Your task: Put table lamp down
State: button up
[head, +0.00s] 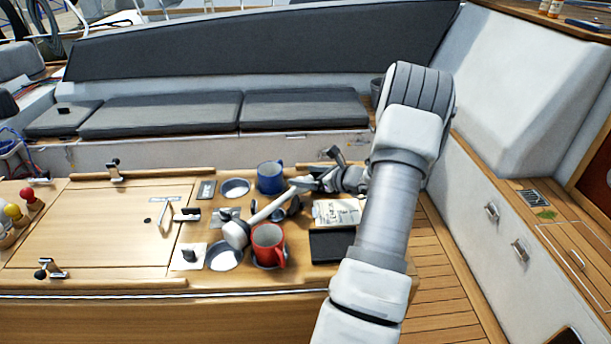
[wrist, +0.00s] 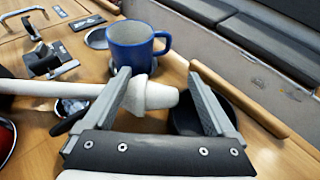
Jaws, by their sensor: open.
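The table lamp (head: 268,212) shows as a pale rod lying aslant over the table in the head view, its thick rounded white end beside the red mug. In the wrist view, the lamp's white stem (wrist: 50,88) runs in from the left, and its thicker collar lies between my fingers. A dark round part (wrist: 188,118) beyond the collar, partly behind the right finger, looks like its base. My gripper (head: 308,184) is open, with its fingers on either side of the collar; in the wrist view (wrist: 158,72) I see gaps. Whether the lamp rests on the table is unclear.
A blue mug (head: 270,177) stands just behind the lamp, and a red mug (head: 268,246) stands close in front. Cup recesses (head: 235,188), a paper packet (head: 335,212) and a black flat item (head: 332,246) crowd this end. The wooden table's left panel (head: 95,225) is mostly clear.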

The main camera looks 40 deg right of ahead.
jog(key=a+b+v, duration=0.1)
jog(key=v, duration=1)
jog(key=shift+s+d, duration=0.3)
jog(key=shift+d, duration=0.2)
